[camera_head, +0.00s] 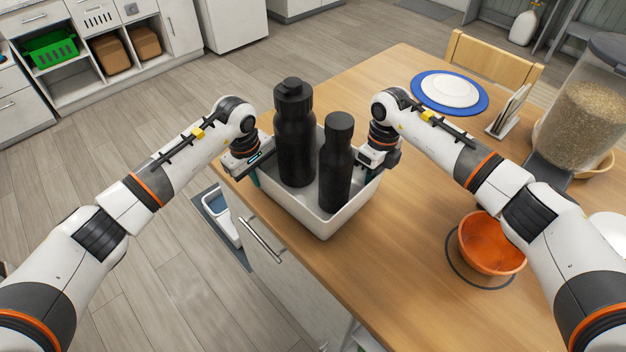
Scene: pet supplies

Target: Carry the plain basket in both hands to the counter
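The plain basket (318,222) is a white, open rectangular bin at the middle of the head view, by the left edge of the wooden top. Two black bottles stand in it: a taller one (295,140) on the left and a shorter one (336,165) on the right. My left gripper (256,172) is at its left wall and looks shut on the rim. My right gripper (379,168) is at the opposite wall and looks shut on the rim; its fingertips are mostly hidden. I cannot tell whether the basket rests on the wood or hangs just above it.
On the wooden top (400,270) are an orange bowl (491,243), a blue-rimmed plate (448,92), a small stand (508,112) and a kibble dispenser (585,115). A chair (490,60) is behind. A low shelf with a green basket (50,49) stands upper left. The floor left is mostly clear.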

